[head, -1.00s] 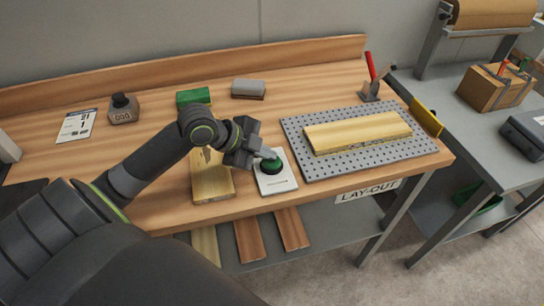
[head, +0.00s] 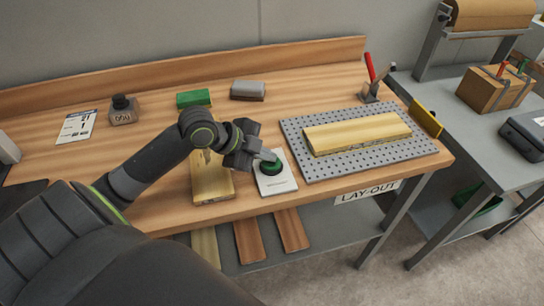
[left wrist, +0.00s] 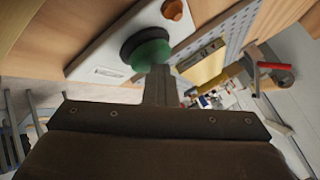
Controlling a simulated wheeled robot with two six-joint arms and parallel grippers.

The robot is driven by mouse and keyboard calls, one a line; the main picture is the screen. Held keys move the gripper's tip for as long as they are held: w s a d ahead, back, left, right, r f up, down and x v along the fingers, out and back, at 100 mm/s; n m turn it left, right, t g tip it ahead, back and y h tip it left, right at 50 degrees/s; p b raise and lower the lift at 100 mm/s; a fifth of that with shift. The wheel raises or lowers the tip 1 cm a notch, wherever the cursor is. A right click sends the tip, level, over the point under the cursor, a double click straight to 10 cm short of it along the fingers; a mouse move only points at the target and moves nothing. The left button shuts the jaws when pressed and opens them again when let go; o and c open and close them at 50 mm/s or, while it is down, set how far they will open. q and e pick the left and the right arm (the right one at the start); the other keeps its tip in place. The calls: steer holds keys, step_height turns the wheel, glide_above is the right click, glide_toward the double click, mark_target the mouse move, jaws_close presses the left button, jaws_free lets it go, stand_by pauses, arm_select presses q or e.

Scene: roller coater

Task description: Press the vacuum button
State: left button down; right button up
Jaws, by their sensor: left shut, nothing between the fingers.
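The vacuum button is a round green button (head: 270,166) on a white plate (head: 279,184) on the bench, left of the perforated grey plate. My left gripper (head: 270,156) is shut and empty, with its fingertips at the button's upper edge in the head view. In the left wrist view the green button (left wrist: 147,50) sits in a dark ring, right by the shut fingertips (left wrist: 160,72). I cannot tell whether the tips touch it. An orange-brown round knob (left wrist: 174,9) shows on the same white plate there. My right gripper is not in view.
A pale board (head: 358,132) lies on the perforated plate (head: 375,162). Another wooden board (head: 212,187) lies under my left wrist. A green block (head: 194,97), a grey block (head: 248,90) and a red-handled clamp (head: 371,80) stand farther back.

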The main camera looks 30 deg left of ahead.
mark_target(266, 162)
arm_select(q)
steer(key=shift+s+a+f, duration=0.1)
steer(key=shift+a+f, duration=0.05)
steer(key=shift+f, duration=0.05)
step_height(266, 162, up, 6)
steer(key=p, duration=0.5)
steer(key=shift+r, duration=0.15)
stand_by(0.4)
